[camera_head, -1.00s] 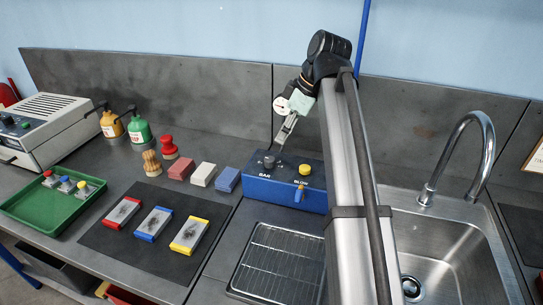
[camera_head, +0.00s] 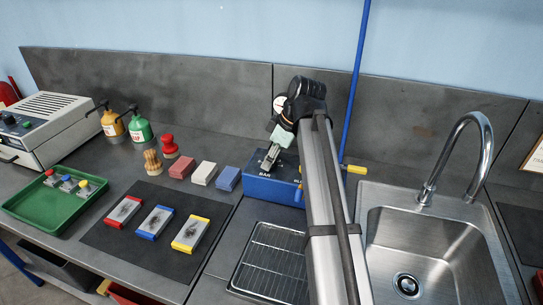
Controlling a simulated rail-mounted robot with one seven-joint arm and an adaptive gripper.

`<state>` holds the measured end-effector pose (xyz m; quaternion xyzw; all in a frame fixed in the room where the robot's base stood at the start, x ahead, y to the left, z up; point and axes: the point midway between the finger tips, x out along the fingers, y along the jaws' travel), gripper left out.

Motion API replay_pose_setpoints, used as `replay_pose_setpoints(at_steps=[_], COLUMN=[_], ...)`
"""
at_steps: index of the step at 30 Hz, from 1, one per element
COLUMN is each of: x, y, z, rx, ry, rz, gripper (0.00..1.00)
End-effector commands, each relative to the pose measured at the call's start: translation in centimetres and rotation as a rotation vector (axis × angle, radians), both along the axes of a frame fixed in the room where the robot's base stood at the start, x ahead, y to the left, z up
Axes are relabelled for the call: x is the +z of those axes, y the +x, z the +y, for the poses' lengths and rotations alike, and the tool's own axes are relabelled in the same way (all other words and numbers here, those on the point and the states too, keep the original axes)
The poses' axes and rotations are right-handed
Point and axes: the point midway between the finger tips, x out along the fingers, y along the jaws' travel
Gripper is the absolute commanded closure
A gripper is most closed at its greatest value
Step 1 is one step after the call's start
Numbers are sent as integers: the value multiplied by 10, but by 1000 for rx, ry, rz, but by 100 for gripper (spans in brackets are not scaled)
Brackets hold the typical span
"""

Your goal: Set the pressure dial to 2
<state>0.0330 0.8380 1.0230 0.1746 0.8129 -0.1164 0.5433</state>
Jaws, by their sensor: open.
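The blue pressure box (camera_head: 272,190) stands on the bench left of the sink, with a "BAR" label on its front. The pressure dial on its top left is hidden behind my gripper, so its setting cannot be read. My gripper (camera_head: 267,163) points down with its fingers at the dial's place. The fingers are open, but whether they are around the dial or just above it cannot be told. My arm covers the right part of the box and most of its yellow knob.
Red, white and blue blocks (camera_head: 228,179) stand just left of the box. A wire rack (camera_head: 270,262) lies in front of it, and the sink (camera_head: 440,250) is on the right. A yellow handle (camera_head: 356,170) sits by a blue pipe (camera_head: 358,80) behind my arm.

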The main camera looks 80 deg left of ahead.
Motion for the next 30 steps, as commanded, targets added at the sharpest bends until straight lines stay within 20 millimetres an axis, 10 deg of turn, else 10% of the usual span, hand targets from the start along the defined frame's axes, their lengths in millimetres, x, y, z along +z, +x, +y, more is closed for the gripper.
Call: replay_pose_setpoints(at_steps=[6,30], x=[0,1], y=[0,-2], z=[0,-4], rx=[0,-303], ry=[0,-1], rz=[0,0], gripper=[100,100])
